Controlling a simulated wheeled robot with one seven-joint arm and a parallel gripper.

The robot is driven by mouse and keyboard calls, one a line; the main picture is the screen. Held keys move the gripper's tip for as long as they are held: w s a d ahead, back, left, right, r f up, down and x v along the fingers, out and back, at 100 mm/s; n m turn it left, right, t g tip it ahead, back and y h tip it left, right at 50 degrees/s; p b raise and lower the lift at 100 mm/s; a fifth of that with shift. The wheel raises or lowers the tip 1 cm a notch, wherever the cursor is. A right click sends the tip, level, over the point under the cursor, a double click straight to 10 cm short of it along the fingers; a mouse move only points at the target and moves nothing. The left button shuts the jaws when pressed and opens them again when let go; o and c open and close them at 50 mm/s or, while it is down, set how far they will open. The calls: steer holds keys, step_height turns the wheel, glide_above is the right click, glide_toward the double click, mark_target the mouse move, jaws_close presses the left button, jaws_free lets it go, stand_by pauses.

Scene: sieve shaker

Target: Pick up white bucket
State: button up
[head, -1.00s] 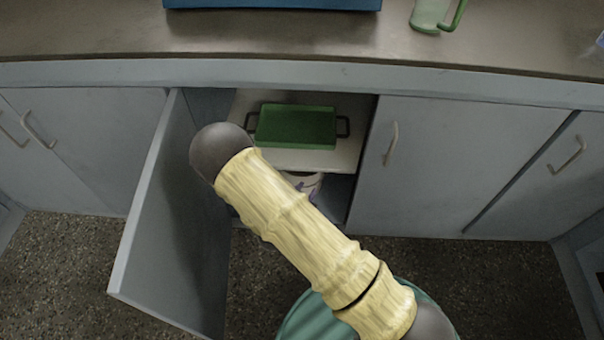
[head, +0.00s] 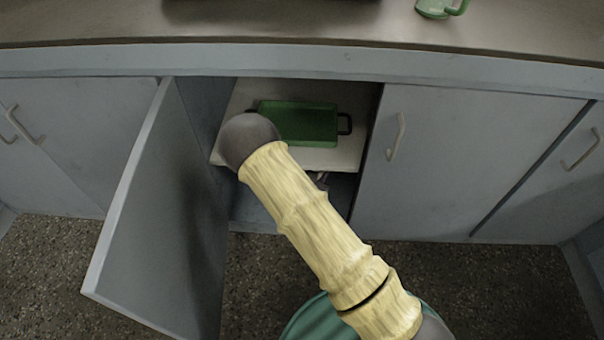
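The white bucket cannot be clearly made out now. A small grey and pale piece (head: 319,179) shows just under the cabinet shelf, beside my arm, and I cannot tell whether it is part of the bucket or of my gripper. My cream-coloured arm with its dark round joint crosses the open cabinet from the lower right and hides much of the lower compartment. My gripper is not clearly seen, so its hold is not shown.
A green tray (head: 308,126) with dark handles sits on the white shelf (head: 312,159) in the cabinet. The open door (head: 155,220) stands out on the left. The closed door (head: 455,165) is on the right. A green mug (head: 432,8) stands on the counter (head: 300,27).

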steer(key=b+x, duration=0.3)
steer(key=x, duration=0.2)
steer(key=shift+d+f, duration=0.1)
steer(key=shift+f, duration=0.05)
stand_by(0.3)
jaws_close()
steer(key=shift+s+f, duration=0.2)
stand_by(1.0)
